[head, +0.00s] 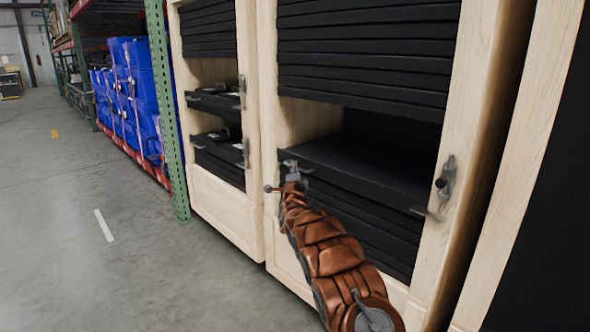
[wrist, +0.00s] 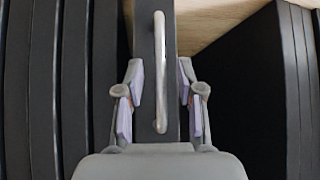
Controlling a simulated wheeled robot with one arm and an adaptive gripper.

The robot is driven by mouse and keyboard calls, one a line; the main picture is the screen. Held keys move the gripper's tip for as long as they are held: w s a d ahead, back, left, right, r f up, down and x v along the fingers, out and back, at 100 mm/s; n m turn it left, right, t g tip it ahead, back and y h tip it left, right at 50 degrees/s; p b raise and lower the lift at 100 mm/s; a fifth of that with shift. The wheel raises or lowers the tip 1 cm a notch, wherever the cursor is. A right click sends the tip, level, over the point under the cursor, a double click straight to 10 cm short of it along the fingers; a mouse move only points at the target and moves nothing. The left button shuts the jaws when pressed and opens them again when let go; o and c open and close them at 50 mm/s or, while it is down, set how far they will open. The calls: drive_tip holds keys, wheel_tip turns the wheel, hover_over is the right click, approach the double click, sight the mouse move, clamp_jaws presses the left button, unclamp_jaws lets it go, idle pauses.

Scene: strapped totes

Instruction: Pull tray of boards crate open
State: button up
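The boards crate is a pale wooden frame (head: 268,120) holding stacked black trays. The tray (head: 375,168) below the open gap has a grey metal handle (head: 430,212) at its right end. My gripper (head: 291,172) is at the tray's left end, where it partly hides the front. In the wrist view, my gripper (wrist: 160,98) is open, with one finger on each side of a silver bar handle (wrist: 160,45) on a black front (wrist: 147,22). The fingers stand apart from the bar. Whether the bar lies at their full depth is unclear.
A similar wooden crate (head: 225,205) with black trays and handles stands to the left. A green rack post (head: 165,110) and blue wrapped goods (head: 130,90) are beyond it. The grey floor (head: 70,240) at left is clear.

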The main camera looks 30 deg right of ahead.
drive_tip(key=shift+x, duration=1.15)
drive_tip(key=shift+c, duration=0.2)
clamp_jaws()
